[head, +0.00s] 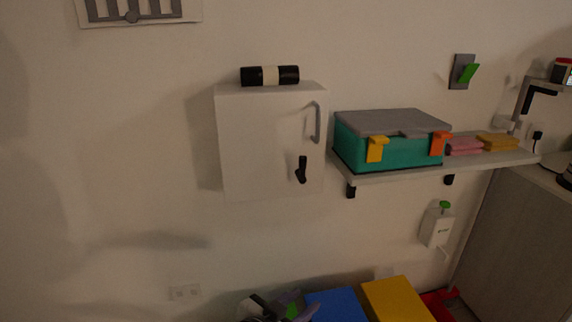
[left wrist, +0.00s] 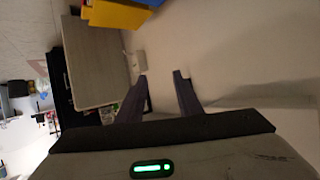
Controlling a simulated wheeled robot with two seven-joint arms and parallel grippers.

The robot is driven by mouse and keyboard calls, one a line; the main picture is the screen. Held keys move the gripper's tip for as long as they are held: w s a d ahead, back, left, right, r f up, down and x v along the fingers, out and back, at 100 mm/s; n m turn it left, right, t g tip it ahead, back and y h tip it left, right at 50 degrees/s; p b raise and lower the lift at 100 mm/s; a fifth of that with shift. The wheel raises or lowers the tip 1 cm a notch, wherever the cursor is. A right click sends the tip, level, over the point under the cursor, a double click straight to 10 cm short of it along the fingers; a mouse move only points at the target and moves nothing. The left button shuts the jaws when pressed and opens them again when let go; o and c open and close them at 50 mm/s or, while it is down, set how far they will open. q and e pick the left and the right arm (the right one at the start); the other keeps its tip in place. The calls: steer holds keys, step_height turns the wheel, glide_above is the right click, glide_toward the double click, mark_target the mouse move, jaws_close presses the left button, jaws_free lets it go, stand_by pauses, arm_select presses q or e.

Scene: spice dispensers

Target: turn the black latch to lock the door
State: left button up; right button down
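The black latch (head: 301,170) sits on the front of a white wall cabinet (head: 262,150), low and toward the door's right edge. Its lever stands roughly upright. A grey bar handle (head: 318,122) is above it on the same door, which looks closed. My left gripper (head: 284,308) is at the bottom edge of the head view, well below the cabinet and partly cut off. In the left wrist view the left gripper (left wrist: 160,76) has its two fingers apart with nothing between them. The latch is not seen in that view. My right gripper is not in view.
A black and cream roll (head: 270,75) lies on top of the cabinet. To the right, a shelf (head: 400,174) holds a teal toolbox (head: 385,151) with a grey lid. Blue (head: 335,305) and yellow (head: 397,300) boxes are below.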

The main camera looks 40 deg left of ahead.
arm_select(q)
steer(key=w+a+r+n+t+y, duration=0.1)
steer(key=w+a+r+t, duration=0.15)
steer(key=r, duration=0.45)
steer(key=w+a+r+n+t+y, duration=0.1)
steer(key=w+a+r, duration=0.3)
steer(key=r, duration=0.4)
steer(key=n+y, duration=0.2)
steer(key=y, duration=0.1)
glide_toward(302, 161)
steer(key=shift+t, duration=0.45)
steer(key=x, duration=0.8)
steer(key=shift+a+f, duration=0.15)
steer(key=shift+f, duration=0.15)
steer(key=shift+w+a, duration=0.1)
steer(key=shift+w, duration=0.35)
steer(key=shift+m+p, duration=0.3)
jaws_close()
